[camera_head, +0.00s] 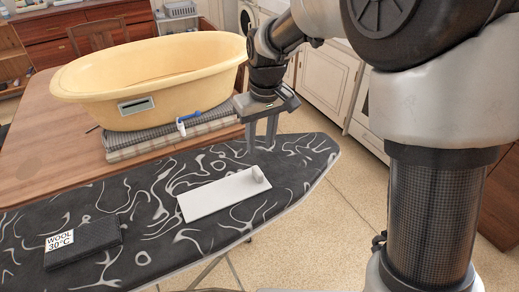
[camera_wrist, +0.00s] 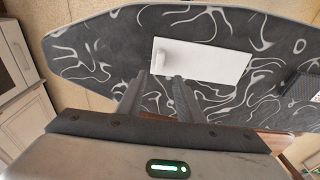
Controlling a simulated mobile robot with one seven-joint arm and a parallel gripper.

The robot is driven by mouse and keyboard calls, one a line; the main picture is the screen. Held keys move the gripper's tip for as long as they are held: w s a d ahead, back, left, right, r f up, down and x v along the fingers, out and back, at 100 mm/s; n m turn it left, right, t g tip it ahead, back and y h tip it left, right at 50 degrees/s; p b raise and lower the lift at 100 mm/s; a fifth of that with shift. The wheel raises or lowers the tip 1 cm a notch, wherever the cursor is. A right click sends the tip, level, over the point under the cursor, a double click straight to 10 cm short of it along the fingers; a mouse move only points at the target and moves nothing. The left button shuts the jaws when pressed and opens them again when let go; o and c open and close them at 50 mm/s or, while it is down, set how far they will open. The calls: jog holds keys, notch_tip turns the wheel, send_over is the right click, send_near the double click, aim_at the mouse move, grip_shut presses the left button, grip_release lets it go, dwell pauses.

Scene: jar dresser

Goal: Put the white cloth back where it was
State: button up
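A flat white rectangle (camera_head: 222,194) lies on the dark patterned ironing board (camera_head: 150,213); it may be the white cloth, but I cannot tell its material. A small pale upright piece (camera_head: 260,174) stands at its right end. The rectangle also shows in the wrist view (camera_wrist: 205,62), with the pale piece (camera_wrist: 162,57) at its left end. My gripper (camera_head: 261,148) points down above the board, behind the rectangle's right end in the head view. In the wrist view its fingers (camera_wrist: 160,78) are apart with nothing between them.
A yellow tub (camera_head: 150,75) stands on folded striped cloths (camera_head: 170,138) on the wooden table (camera_head: 45,150), left of my gripper. A blue-and-white item (camera_head: 188,122) lies by the cloths. A dark block (camera_head: 82,243) with a "WOOL 30°C" label (camera_head: 59,240) lies at the board's left.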

jog(key=shift+s+d+r, duration=0.1)
jog(key=shift+r, duration=0.45)
jog(key=s+d+r+m+t, duration=0.2)
jog(key=s+d+r+m, duration=0.1)
jog(key=s+d+r, duration=0.75)
jog(key=s+d+m+t, duration=0.2)
jog(key=s+d, duration=0.4)
jog(key=s, duration=0.5)
jog(key=shift+d+m+h, duration=0.25)
jog(key=shift+m+h, duration=0.15)
jog(key=shift+m, duration=0.2)
jog(key=shift+s, duration=0.1)
